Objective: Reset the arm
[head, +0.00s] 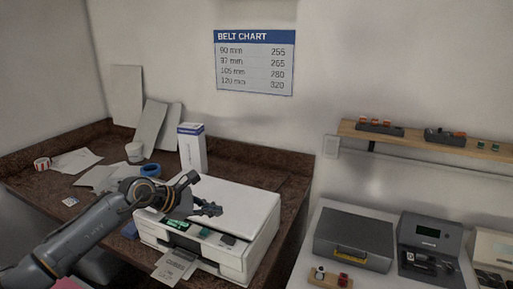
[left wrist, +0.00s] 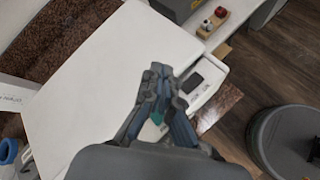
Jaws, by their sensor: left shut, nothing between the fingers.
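My left arm comes in from the left in the head view, and its gripper (head: 209,209) hangs over the front part of a white printer (head: 240,199). In the left wrist view the gripper (left wrist: 157,72) points across the printer's white top (left wrist: 100,75), its fingers together with nothing between them. Whether the fingers touch the printer cannot be told. My right gripper is in neither view.
A white box (head: 192,149), a blue tape roll (head: 150,170) and papers (head: 75,161) lie on the brown counter. A grey case (head: 353,240) and a dark device (head: 429,247) stand at right. A dark round object (left wrist: 285,140) stands on the floor.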

